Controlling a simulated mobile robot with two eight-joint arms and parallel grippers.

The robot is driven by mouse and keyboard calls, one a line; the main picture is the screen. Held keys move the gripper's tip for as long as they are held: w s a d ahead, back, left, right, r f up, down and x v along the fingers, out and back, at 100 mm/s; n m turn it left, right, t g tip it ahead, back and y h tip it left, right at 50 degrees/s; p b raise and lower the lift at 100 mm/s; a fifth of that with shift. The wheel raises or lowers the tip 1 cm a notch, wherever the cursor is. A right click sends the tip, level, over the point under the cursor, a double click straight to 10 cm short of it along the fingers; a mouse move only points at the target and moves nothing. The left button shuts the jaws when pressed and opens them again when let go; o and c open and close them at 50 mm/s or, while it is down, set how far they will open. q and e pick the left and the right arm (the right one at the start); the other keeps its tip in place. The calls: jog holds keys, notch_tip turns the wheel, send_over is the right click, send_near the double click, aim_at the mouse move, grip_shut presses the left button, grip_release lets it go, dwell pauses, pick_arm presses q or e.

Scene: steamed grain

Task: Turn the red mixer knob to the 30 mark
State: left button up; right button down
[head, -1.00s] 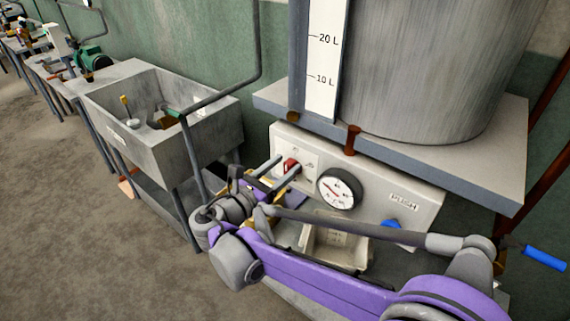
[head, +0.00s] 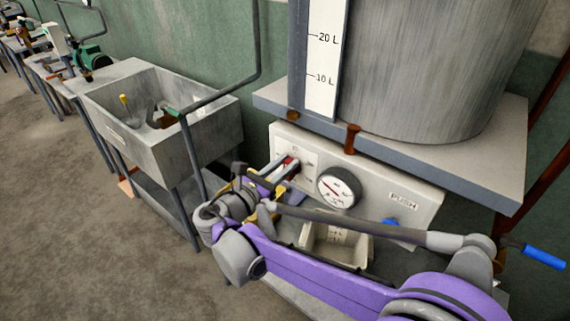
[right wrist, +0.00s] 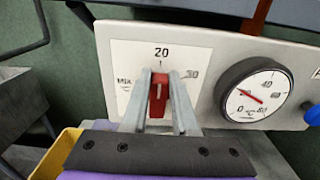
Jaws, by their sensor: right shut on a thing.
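The red mixer knob (right wrist: 159,95) sits on a white dial plate (right wrist: 190,58) marked MIX, with 20 at the top and 30 at the upper right. Its white line points up, close to the 20 mark. My right gripper (right wrist: 160,90) is shut on the knob, one finger on each side, in the right wrist view. In the head view my right gripper (head: 283,167) reaches the panel and mostly hides the knob (head: 291,160). My left gripper is not in view.
A round gauge (head: 338,187) is right of the knob, with a blue button (head: 391,223) farther right. A pale bin (head: 335,240) stands below the panel. A yellow container (right wrist: 58,150) is at lower left. A concrete sink (head: 165,115) stands left.

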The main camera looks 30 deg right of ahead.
jog(key=m, duration=0.3)
jog(key=s+m, duration=0.1)
jog(key=m, duration=0.2)
jog(key=f+m, duration=0.1)
jog(key=m, duration=0.1)
jog(key=shift+s+d+m+p, duration=0.4)
jog(key=shift+s+f+m, duration=0.1)
jog(key=shift+m, duration=0.6)
jog(key=shift+s+f+m, duration=0.1)
jog(key=shift+m, duration=0.6)
jog(key=shift+d, duration=0.1)
jog(key=c, duration=0.7)
grip_release()
jog(key=v, duration=1.1)
jog(key=shift+f+b, duration=0.1)
jog(key=shift+b, duration=0.2)
